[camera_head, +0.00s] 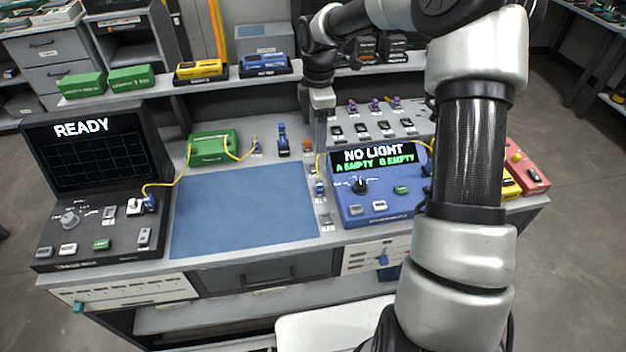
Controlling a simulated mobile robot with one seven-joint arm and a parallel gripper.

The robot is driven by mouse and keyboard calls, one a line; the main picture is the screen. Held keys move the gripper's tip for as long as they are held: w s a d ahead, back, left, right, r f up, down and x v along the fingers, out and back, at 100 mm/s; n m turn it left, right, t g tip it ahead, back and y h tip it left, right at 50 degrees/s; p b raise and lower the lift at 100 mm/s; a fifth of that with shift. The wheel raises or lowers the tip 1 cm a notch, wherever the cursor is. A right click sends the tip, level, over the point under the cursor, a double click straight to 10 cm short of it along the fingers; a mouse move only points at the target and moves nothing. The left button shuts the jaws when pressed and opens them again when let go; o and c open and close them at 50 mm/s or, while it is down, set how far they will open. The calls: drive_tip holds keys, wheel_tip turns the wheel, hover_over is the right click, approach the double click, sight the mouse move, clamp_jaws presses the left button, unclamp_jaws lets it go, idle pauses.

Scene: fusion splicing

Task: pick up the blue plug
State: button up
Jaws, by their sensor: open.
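Several small blue plug-like pieces are in view, and I cannot tell for certain which one the task means. One blue plug (320,187) is at the left edge of the blue "NO LIGHT" device (378,184), with a bit of yellow cable just above it. A taller blue piece (282,137) stands at the back of the bench behind the mat. Another blue-ended connector (150,202) sits at the black "READY" device (95,185) on a yellow cable. My gripper (319,148) is open and points down, above and behind the plug by the blue device. Its fingertips are small and hard to make out.
A blue mat (245,212) covers the middle of the bench and is clear. A green box (212,148) with yellow cables lies behind it. A rack of small parts (376,122) stands behind the blue device. My arm hides part of the right side, near a red box (528,168).

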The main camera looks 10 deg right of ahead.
hover_over(319, 183)
drive_tip(key=f, duration=1.1)
drive_tip(key=shift+w+a+f, duration=0.2)
drive_tip(key=shift+f, duration=0.2)
drive_tip(key=shift+s+d+f, duration=0.1)
drive_tip(key=shift+f, duration=1.25)
drive_tip(key=shift+d+f, duration=0.1)
drive_tip(key=shift+f, duration=1.25)
drive_tip(key=shift+c, duration=0.2)
clamp_jaws()
